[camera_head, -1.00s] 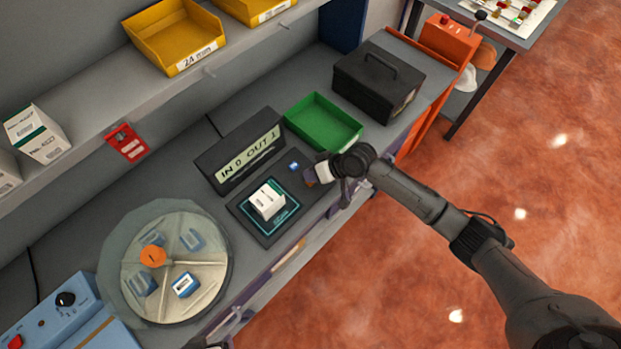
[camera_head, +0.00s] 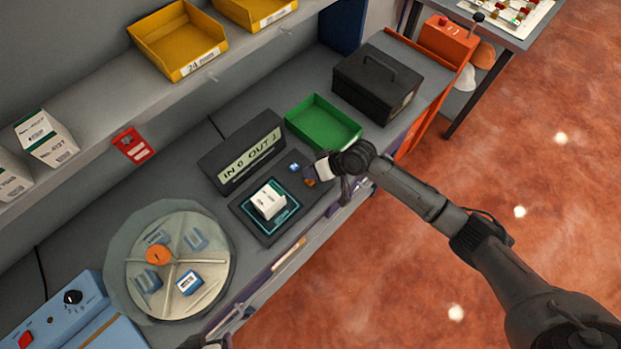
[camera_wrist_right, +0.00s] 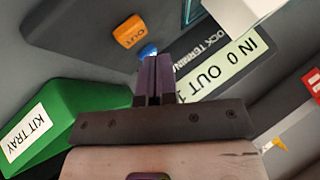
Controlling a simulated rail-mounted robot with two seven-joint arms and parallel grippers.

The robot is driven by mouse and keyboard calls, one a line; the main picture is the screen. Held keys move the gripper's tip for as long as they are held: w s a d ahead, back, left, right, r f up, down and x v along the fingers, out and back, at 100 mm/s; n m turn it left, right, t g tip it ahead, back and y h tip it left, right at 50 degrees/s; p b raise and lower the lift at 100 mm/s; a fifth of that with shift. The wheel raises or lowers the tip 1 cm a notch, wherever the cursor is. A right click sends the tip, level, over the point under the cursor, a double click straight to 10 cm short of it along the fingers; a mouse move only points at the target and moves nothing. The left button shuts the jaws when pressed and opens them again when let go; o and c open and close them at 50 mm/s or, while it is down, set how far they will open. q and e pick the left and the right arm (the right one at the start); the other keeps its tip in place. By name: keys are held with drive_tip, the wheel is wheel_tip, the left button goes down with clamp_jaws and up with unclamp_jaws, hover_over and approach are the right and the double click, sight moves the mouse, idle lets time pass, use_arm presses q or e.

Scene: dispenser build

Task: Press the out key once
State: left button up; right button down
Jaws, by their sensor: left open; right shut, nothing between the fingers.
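The orange OUT key (camera_wrist_right: 130,31) shows clearly in the right wrist view, its label readable. It is also the small orange patch (camera_head: 310,183) beside my right gripper in the head view. A blue key (camera_wrist_right: 148,50) sits beside it, partly hidden by my fingertips; it also shows in the head view (camera_head: 294,167). My right gripper (camera_wrist_right: 152,62) is shut and empty, its tips over or near the blue key, beside the OUT key; contact cannot be told. The terminal display (camera_head: 252,159) reads IN 0 OUT, then apparently 1. My left gripper (camera_head: 213,343) is barely visible at the bottom edge.
A white box (camera_head: 268,202) stands on the dark pad (camera_head: 247,222) before the display. A green kit tray (camera_head: 323,122) and a black case (camera_head: 376,82) lie beyond. A round carousel (camera_head: 170,262) is at the left. Yellow bins (camera_head: 176,40) are on the shelf above.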

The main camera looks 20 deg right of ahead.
drive_tip(key=shift+r+p, duration=2.05)
drive_tip(key=shift+r, duration=0.25)
